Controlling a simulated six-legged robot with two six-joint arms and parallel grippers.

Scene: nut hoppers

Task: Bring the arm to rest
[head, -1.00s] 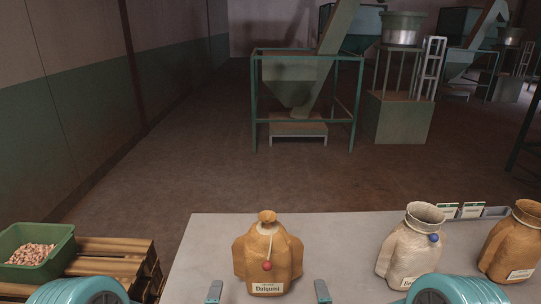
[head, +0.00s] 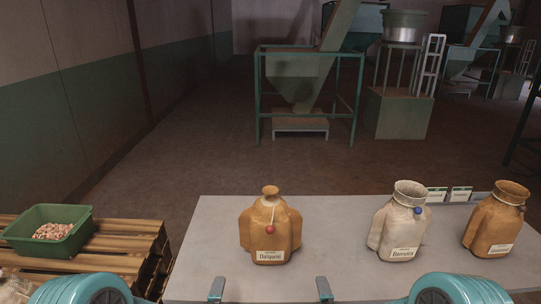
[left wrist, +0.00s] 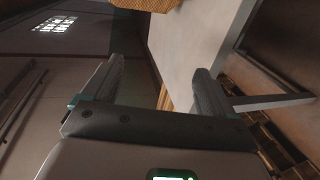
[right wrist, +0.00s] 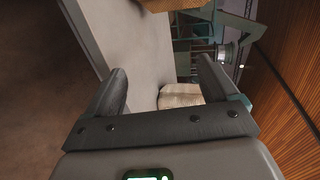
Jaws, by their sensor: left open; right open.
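My left gripper (head: 217,289) shows as a fingertip low in the head view, over the table's near edge. In the left wrist view its jaws (left wrist: 158,75) are apart with nothing between them. My right gripper (head: 324,289) shows likewise to the right, and in the right wrist view its jaws (right wrist: 163,70) are apart and empty. A tied brown sack with a red seal (head: 270,232) stands upright on the grey table (head: 335,230), beyond both grippers and touching neither.
A pale open-necked sack with a blue seal (head: 396,232) and another brown sack (head: 497,222) stand at the table's right. Small label cards (head: 448,194) lie behind them. A green crate of nuts (head: 45,247) sits on a wooden pallet (head: 115,255) at left. Hoppers (head: 300,85) stand farther back.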

